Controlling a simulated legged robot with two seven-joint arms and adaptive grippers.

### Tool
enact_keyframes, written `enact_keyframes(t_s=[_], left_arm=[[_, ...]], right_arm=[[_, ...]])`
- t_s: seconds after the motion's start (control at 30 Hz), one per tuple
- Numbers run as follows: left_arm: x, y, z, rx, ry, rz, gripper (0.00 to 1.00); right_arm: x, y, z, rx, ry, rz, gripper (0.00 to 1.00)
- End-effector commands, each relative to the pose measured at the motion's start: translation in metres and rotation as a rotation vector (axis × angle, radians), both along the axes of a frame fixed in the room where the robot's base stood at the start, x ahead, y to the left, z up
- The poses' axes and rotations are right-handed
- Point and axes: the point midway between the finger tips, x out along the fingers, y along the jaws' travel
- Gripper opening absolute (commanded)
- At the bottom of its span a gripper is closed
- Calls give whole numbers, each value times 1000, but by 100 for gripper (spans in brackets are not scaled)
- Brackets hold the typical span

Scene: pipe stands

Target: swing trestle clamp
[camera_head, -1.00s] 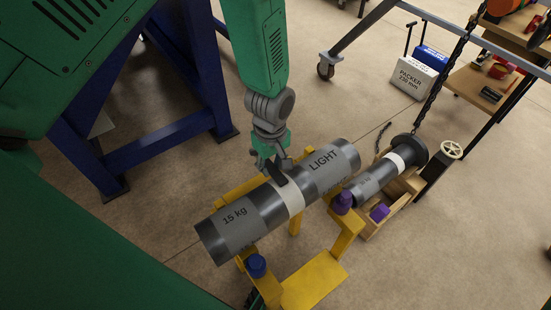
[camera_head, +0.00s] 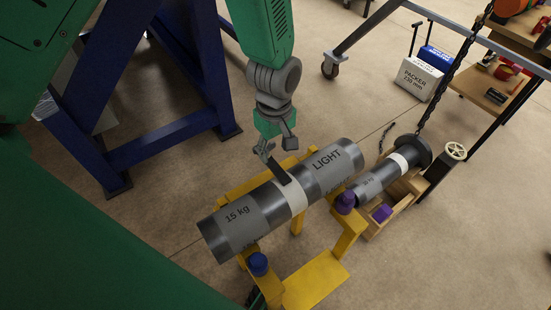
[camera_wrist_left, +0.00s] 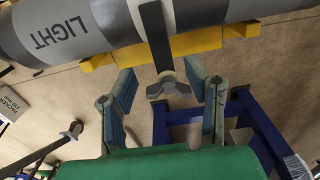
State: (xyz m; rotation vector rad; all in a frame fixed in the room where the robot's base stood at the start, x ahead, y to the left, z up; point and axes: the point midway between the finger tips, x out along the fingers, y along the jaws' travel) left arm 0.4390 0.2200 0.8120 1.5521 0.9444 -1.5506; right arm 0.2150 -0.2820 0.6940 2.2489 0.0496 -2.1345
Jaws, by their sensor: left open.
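The yellow trestle (camera_head: 318,279) carries a grey pipe (camera_head: 325,180) marked LIGHT and 15 kg, with a white band. The trestle clamp (camera_head: 280,171) is a dark flat bar lying over the pipe near the band. In the left wrist view the clamp bar (camera_wrist_left: 155,35) runs to a grey wing knob (camera_wrist_left: 168,86). My left gripper (camera_head: 276,145) is just above the far side of the pipe, close to the clamp's end. It is open and empty; in the wrist view its fingers (camera_wrist_left: 160,75) stand either side of the knob, apparently apart from it. My right gripper is out of view.
A second, flanged pipe (camera_head: 376,183) lies right of the trestle above a wooden crate (camera_head: 392,220), with a chain at its flange. A blue stand (camera_head: 165,138) is at the left. Packer boxes (camera_head: 415,78) and a wheeled frame (camera_head: 345,50) are behind. Floor between is clear.

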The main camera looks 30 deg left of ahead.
Motion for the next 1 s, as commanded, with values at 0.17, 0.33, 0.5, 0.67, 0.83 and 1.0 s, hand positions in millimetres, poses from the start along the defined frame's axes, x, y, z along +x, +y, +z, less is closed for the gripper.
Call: enact_keyframes(t_s=[0.17,0.33,0.5,0.67,0.83,1.0], left_arm=[[1,0,37,0,-2,0,43],[1,0,56,0,0,-1,43],[1,0,62,0,1,-1,43],[1,0,62,1,2,-1,43],[1,0,62,0,1,-1,43],[1,0,65,0,1,-1,43]], right_arm=[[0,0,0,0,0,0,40],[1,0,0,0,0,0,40],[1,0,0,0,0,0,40],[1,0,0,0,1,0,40],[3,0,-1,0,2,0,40],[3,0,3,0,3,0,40]])
